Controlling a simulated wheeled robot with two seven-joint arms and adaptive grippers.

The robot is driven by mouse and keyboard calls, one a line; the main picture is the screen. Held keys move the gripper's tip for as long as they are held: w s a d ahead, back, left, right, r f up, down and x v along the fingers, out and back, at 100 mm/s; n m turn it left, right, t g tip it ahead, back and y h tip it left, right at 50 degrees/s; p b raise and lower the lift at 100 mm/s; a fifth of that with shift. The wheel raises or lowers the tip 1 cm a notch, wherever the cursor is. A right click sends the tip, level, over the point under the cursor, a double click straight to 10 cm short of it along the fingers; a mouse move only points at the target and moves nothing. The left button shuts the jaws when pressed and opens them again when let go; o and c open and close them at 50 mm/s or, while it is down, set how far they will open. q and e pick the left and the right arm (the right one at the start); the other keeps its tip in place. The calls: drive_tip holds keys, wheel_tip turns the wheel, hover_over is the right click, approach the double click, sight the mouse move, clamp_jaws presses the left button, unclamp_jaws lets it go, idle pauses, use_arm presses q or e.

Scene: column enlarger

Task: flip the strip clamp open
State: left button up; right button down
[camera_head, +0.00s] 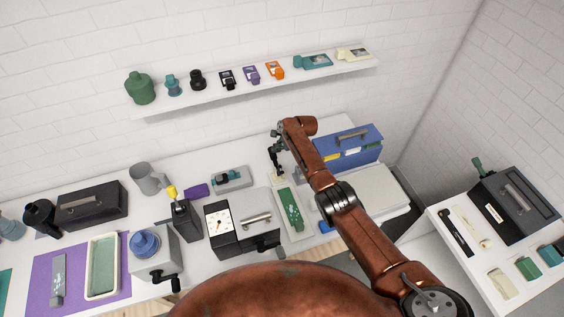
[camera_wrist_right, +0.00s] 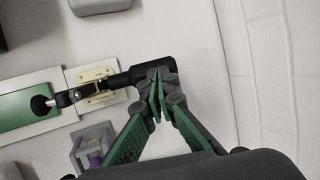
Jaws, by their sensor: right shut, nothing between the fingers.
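The strip clamp (camera_wrist_right: 103,86) is a black lever on a small cream base in the right wrist view. A black ball-like tip (camera_wrist_right: 40,104) lies over the green strip (camera_wrist_right: 22,112), and a thick black end (camera_wrist_right: 143,75) reaches to my fingertips. My right gripper (camera_wrist_right: 158,92) is shut and empty, its tips at or against that thick end; I cannot tell whether they touch. In the head view my right gripper (camera_head: 276,150) is above the back end of the cream board carrying the green strip (camera_head: 291,209); the clamp is small and partly hidden there. My left gripper is out of view.
A black box with a white dial (camera_head: 218,217) stands left of the strip board. A blue file box (camera_head: 362,150) stands to the right, behind my right arm. A grey block with a teal part (camera_head: 231,178) is left of the clamp. The wall shelf (camera_head: 256,86) runs behind.

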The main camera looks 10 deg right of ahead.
drive_tip(key=w+p+v, duration=0.1)
drive_tip(key=p+v, duration=0.4)
drive_tip(key=v, duration=0.9)
drive_tip(key=shift+r+p, duration=0.25)
drive_tip(key=shift+p, duration=0.05)
drive_tip(key=shift+w+a, duration=0.1)
drive_tip(key=shift+w, duration=0.05)
